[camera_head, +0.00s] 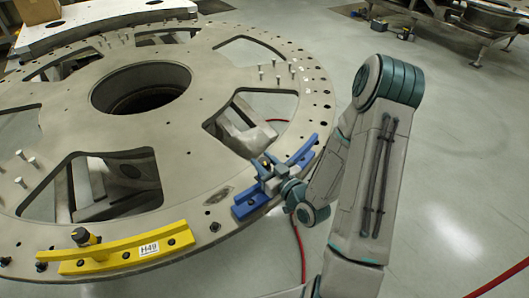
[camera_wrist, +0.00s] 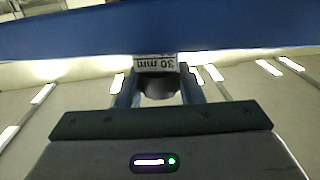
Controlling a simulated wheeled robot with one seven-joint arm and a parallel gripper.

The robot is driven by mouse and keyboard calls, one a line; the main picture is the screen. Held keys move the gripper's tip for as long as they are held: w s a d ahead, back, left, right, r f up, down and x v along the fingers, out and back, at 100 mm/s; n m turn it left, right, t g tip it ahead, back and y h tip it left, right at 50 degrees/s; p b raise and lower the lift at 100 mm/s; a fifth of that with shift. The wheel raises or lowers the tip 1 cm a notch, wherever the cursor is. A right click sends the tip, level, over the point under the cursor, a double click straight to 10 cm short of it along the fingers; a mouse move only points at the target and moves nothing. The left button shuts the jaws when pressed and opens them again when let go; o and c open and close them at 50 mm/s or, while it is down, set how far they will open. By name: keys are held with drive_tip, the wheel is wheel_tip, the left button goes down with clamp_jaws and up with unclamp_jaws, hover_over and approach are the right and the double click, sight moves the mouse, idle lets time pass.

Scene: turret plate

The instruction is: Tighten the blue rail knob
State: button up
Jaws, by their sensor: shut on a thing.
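The blue rail (camera_head: 302,153) lies on the right rim of the round turret plate (camera_head: 190,118). It also spans the top of the wrist view (camera_wrist: 160,32) as a wide blue band. My gripper (camera_head: 266,166) is at the middle of the rail, with its fingers around the dark knob (camera_head: 268,158). In the wrist view my gripper (camera_wrist: 160,98) has a finger on each side of the dark round knob (camera_wrist: 160,87). A label reading "30 mm" shows above the knob. My gripper is shut on the knob, which is largely hidden in the head view.
The plate has large cutouts and several upright pins. A red cable (camera_head: 298,250) runs along the floor. Open floor lies at right.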

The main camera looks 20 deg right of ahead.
drive_tip(key=shift+a+r+m+t+h+p, duration=0.15)
drive_tip(key=shift+m+t+h+p, duration=0.1)
drive_tip(key=shift+m+h+p, duration=0.5)
drive_tip(key=shift+d+r+m+t+h+p, duration=0.1)
drive_tip(key=shift+m+t+h+p, duration=0.25)
drive_tip(key=shift+h+p, duration=0.6)
drive_tip(key=m+h, duration=0.2)
drive_tip(key=h, duration=0.2)
drive_tip(key=shift+f+m, duration=0.25)
drive_tip(key=shift+m, duration=0.15)
drive_tip(key=m+h+b, duration=0.1)
drive_tip(key=h, duration=0.1)
drive_tip(key=shift+f+h, duration=0.15)
drive_tip(key=shift+h, duration=0.15)
drive_tip(key=m+h+b, duration=0.2)
drive_tip(key=h+b, duration=0.1)
drive_tip(key=shift+f+g, duration=0.1)
drive_tip(key=shift+g, duration=0.2)
drive_tip(key=shift+r+m+g+h+b, duration=0.15)
drive_tip(key=shift+m+g+h+b, duration=0.45)
drive_tip(key=shift+m+h, duration=0.3)
drive_tip(key=shift+r+m+g+h+b, duration=0.1)
drive_tip(key=shift+m+g+h+b, duration=0.5)
drive_tip(key=shift+h, duration=0.4)
drive_tip(key=shift+s+m+h, duration=0.1)
drive_tip(key=shift+m+h, duration=0.2)
drive_tip(key=o, duration=0.9)
drive_tip(key=shift+o, duration=0.2)
